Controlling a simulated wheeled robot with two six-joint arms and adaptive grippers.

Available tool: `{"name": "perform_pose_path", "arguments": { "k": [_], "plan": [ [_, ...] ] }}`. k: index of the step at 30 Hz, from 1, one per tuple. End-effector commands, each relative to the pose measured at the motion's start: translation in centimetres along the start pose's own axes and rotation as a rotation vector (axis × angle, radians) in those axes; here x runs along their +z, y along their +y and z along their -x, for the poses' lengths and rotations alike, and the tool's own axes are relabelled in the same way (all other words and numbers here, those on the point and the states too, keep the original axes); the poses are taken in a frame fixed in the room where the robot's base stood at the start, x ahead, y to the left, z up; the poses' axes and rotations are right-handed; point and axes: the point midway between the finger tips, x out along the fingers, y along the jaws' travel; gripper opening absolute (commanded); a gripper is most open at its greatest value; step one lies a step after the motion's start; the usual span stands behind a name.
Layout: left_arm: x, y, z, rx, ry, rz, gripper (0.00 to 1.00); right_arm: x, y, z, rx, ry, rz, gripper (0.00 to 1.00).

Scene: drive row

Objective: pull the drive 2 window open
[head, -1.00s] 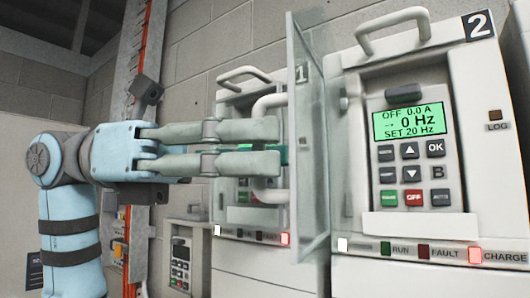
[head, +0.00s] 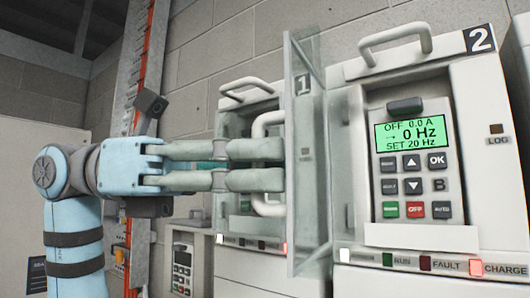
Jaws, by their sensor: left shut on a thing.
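Drive 2 (head: 462,110) stands on the right, with a green-lit display (head: 412,135) and a keypad. Its clear window (head: 309,170) is swung out to the left and seen nearly edge-on, so the panel is uncovered. The window's pale C-shaped handle (head: 268,121) juts left from the pane. My left gripper (head: 256,165) comes in from the left and is shut on this handle. The fingers hide the handle's middle. My right gripper is not in view.
Drive 1 (head: 236,258) stands behind the window and gripper, partly hidden. A grey carrying handle (head: 395,42) tops drive 2. A smaller keypad unit (head: 182,262) sits low at the left. A metal rail with an orange strip (head: 146,70) runs up the wall.

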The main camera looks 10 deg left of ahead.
Motion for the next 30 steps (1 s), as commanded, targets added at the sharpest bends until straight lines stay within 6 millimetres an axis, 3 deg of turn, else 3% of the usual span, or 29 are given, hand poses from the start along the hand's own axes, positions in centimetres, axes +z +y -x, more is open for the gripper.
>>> {"name": "perform_pose_path", "arguments": {
  "k": [1, 5, 13, 15, 18, 30],
  "plan": [
    [0.7, 0.8, 0.6, 0.006, 0.008, 0.007, 0.00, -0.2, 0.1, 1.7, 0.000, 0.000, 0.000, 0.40],
    [0.5, 1.9, 1.7, 0.003, 0.008, 0.004, 0.00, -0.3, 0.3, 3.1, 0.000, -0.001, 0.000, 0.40],
    [0.1, 1.9, 1.8, 0.002, 0.005, 0.001, 0.00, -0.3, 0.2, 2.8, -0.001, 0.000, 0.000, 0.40],
    [0.1, 1.9, 1.8, 0.002, 0.005, 0.001, 0.18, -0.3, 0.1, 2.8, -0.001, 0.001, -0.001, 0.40],
    [0.1, 1.9, 1.8, 0.002, 0.006, 0.001, 0.30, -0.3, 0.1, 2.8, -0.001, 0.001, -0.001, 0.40],
    [0.1, 1.9, 1.8, 0.002, 0.006, 0.001, 0.30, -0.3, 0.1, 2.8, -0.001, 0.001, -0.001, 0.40]
  ]
}}
